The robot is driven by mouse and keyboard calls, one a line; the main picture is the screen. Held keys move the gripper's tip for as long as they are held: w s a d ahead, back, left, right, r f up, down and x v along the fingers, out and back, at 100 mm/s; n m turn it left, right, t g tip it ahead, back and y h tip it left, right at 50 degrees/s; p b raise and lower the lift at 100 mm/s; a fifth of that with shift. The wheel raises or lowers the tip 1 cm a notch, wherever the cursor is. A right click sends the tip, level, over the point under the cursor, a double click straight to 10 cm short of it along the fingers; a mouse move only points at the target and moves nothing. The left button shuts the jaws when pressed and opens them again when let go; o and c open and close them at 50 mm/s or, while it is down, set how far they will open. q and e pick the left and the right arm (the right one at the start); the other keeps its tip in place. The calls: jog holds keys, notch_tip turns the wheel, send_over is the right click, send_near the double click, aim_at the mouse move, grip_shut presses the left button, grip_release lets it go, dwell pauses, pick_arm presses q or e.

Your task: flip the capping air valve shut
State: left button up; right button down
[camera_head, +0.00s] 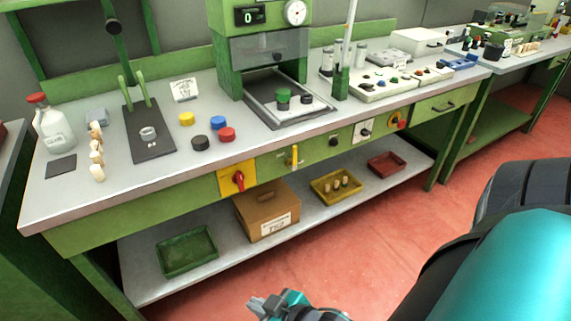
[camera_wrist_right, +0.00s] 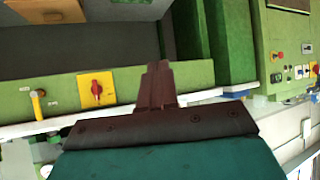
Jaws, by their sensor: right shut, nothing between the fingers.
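A yellow lever (camera_head: 294,156), which looks like the air valve, is on the green front rail of the bench. Its handle stands roughly upright, across the rail. The lever also shows at the left of the right wrist view (camera_wrist_right: 38,104). My right gripper (camera_head: 262,304) is at the bottom of the head view, in front of the bench and well apart from the lever. In the right wrist view its fingers (camera_wrist_right: 159,84) are together and empty. My left gripper is not in view.
A red rotary knob (camera_head: 238,178) on a yellow plate sits left of the lever. A small round control (camera_head: 334,141) and a white-plated switch (camera_head: 365,130) are to its right. The lower shelf holds a cardboard box (camera_head: 267,210) and several trays. The red floor before the bench is clear.

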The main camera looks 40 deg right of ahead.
jog(key=w+d+f+n+h+b, duration=0.3)
jog(key=w+d+f+h+b, duration=0.15)
jog(key=w+b, duration=0.2)
jog(key=w+d+f+n+h+b, duration=0.25)
jog(key=w+d+b, duration=0.25)
jog(key=w, duration=0.3)
pick_arm(q)
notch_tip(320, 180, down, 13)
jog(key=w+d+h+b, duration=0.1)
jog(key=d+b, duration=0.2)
jog(key=b, duration=0.3)
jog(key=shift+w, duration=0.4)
pick_arm(e)
jog(key=w+d+r+m+g+h, duration=0.1)
jog(key=w+d+r+h, duration=0.6)
jog(key=d+r+h, duration=0.3)
jog(key=shift+r, duration=0.55)
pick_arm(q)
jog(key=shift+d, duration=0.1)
pick_arm(e)
jog(key=shift+w+d+m, duration=0.1)
jog(key=shift+w+m, duration=0.05)
jog(key=shift+m, duration=0.1)
